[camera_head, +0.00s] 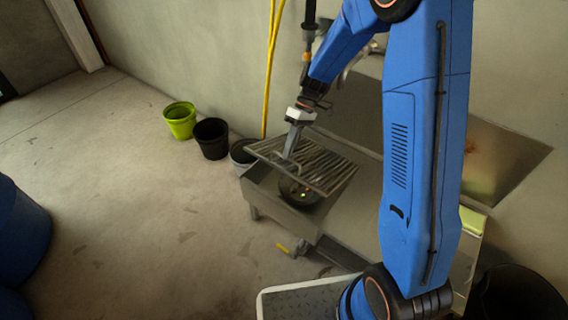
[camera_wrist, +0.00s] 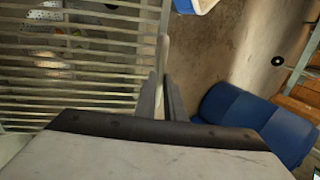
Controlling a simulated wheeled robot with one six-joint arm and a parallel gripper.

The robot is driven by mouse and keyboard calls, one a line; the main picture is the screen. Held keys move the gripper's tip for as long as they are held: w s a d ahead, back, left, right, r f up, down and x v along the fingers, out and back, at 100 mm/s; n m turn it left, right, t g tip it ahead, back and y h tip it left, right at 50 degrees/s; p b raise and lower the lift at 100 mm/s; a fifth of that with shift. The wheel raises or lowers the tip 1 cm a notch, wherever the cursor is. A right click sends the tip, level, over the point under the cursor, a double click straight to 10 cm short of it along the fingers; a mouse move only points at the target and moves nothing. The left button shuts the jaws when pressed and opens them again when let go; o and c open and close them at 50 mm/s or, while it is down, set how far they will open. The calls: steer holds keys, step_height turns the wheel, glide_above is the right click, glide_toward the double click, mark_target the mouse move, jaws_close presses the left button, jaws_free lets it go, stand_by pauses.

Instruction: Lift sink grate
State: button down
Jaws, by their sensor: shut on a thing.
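The sink grate (camera_head: 325,168) is a rack of parallel metal bars above the metal sink basin (camera_head: 283,207). Its near left edge is above the basin rim, with a gap beneath it, and it looks tilted. My gripper (camera_head: 289,152) points down and is shut on the grate at its left part. In the wrist view the grate (camera_wrist: 75,62) fills the left side, and the gripper fingers (camera_wrist: 162,97) are close together at its edge bar. A dark round thing (camera_head: 299,192) shows in the basin below the grate; the grate partly hides it.
Green (camera_head: 180,120), black (camera_head: 211,138) and grey (camera_head: 243,154) buckets stand along the wall beside the sink. A yellow hose (camera_head: 269,72) hangs down the wall behind. A blue barrel (camera_head: 20,232) stands at the left. The floor between is clear.

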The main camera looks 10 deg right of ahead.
steer(key=shift+v, duration=1.45)
steer(key=shift+w+d+f, duration=0.15)
steer(key=shift+w+d, duration=0.05)
steer(key=c, duration=1.8)
jaws_free()
steer(key=shift+w+d+f, duration=0.1)
steer(key=shift+c, duration=0.2)
step_height(320, 180, up, 10)
